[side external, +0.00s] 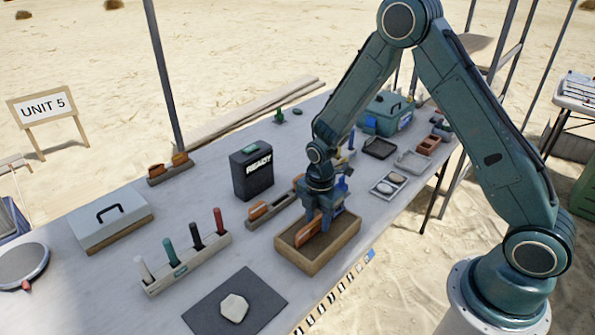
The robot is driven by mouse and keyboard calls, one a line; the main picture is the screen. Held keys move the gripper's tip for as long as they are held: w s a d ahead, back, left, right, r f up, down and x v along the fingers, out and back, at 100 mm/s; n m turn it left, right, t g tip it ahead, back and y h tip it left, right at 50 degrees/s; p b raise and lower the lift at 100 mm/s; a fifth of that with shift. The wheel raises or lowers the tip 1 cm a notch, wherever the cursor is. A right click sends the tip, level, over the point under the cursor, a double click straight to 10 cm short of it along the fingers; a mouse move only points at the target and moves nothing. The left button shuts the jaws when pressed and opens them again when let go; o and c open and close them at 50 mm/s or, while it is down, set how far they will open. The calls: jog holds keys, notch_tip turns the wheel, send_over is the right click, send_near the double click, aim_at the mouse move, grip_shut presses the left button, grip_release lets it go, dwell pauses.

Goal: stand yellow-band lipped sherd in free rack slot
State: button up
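My gripper (321,226) points down into a shallow wooden tray (297,262) near the table's front edge. An orange-brown sherd (306,231) stands tilted in the tray, right at the gripper's fingers. I cannot tell whether the fingers are closed on it, and its band and lip are too small to make out. A low rack (287,204) lies just behind the tray and holds an orange sherd (258,211) at its left end. Its right part is hidden behind my gripper. Another rack (156,181) at the back left holds two orange-brown sherds.
A black box marked READY (253,177) stands behind the rack. A holder with several colored-handled tools (188,266) is to the left. A dark mat (259,298) with a pale stone lies in front. Small trays (412,161) and a teal case (386,113) are at right.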

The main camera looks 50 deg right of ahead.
jog(key=shift+f, duration=0.35)
jog(key=shift+c, duration=0.4)
grip_shut()
